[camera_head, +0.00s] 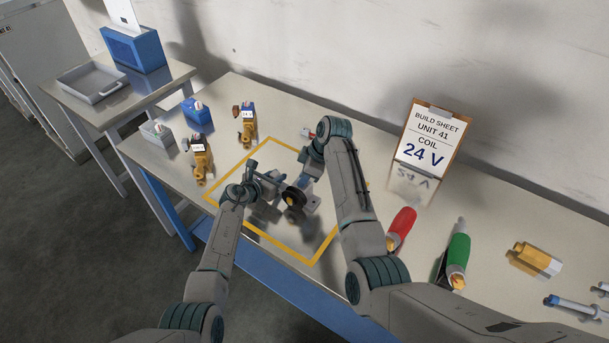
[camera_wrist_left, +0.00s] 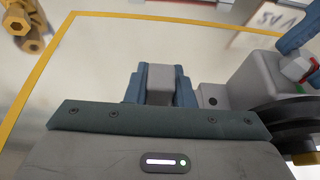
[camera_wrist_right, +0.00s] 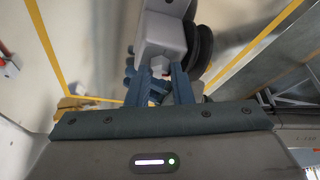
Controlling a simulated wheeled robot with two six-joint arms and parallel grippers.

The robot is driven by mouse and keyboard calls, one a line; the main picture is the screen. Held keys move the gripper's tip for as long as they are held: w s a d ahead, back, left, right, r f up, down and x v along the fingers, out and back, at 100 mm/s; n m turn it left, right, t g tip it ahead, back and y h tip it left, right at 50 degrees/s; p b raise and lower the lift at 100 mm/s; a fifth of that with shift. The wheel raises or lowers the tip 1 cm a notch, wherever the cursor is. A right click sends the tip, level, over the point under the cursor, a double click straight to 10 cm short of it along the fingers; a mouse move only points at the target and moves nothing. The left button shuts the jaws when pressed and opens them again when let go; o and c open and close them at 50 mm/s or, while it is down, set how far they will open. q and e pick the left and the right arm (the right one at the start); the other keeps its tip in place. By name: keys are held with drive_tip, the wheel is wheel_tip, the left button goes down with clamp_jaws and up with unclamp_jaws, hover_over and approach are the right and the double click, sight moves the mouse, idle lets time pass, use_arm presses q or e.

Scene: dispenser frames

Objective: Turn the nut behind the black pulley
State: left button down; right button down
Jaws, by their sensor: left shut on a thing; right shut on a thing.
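The black pulley (camera_head: 295,197) sits on a grey unit inside the yellow-outlined area of the bench. It also shows at the right edge of the left wrist view (camera_wrist_left: 285,120) and beside the grey body in the right wrist view (camera_wrist_right: 201,45). My left gripper (camera_wrist_left: 160,88) is shut on a grey block-like part of the unit, left of the pulley. My right gripper (camera_wrist_right: 160,72) is shut on a grey hexagonal nut (camera_wrist_right: 160,65) beside the unit's grey body (camera_wrist_right: 161,34). In the head view the nut is hidden by my right arm.
Brass valves (camera_head: 200,160) and small blue (camera_head: 197,115) and grey (camera_head: 157,132) boxes stand at the left. A build sheet (camera_head: 430,140) reading 24 V stands at the back. Red (camera_head: 401,230) and green (camera_head: 457,257) tools and a yellow-white block (camera_head: 534,260) lie to the right.

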drive_tip(key=shift+m, duration=0.6)
drive_tip(key=shift+t, duration=0.3)
drive_tip(key=c, duration=1.3)
unclamp_jaws()
drive_tip(key=shift+s, duration=0.1)
drive_tip(key=shift+v, duration=4.1)
use_arm(q)
drive_tip(key=c, duration=1.2)
unclamp_jaws()
drive_tip(key=shift+o, duration=0.2)
